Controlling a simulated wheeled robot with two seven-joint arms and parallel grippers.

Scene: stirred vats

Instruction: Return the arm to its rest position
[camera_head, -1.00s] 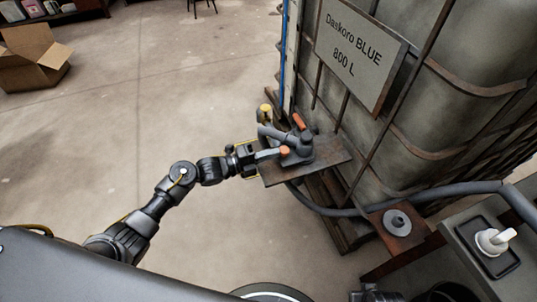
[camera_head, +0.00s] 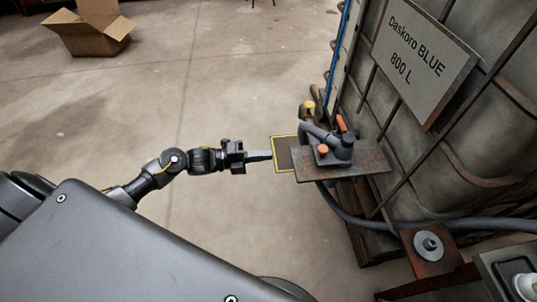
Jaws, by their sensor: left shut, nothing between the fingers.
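My left arm reaches in from the left over the floor. My left gripper (camera_head: 261,156) is shut and empty, with its fingertips pointing right, just left of a yellow-edged dark plate (camera_head: 284,154). A grey valve assembly with orange parts (camera_head: 338,150) sits on a brown metal shelf (camera_head: 368,162) to the right, apart from the gripper. My right gripper is not in view.
A large caged vat with the sign "Daskoro BLUE 800 L" (camera_head: 424,55) stands at the right. A dark hose (camera_head: 395,226) runs below the shelf to the right. An open cardboard box (camera_head: 90,32) lies at upper left. The concrete floor (camera_head: 215,80) between is clear.

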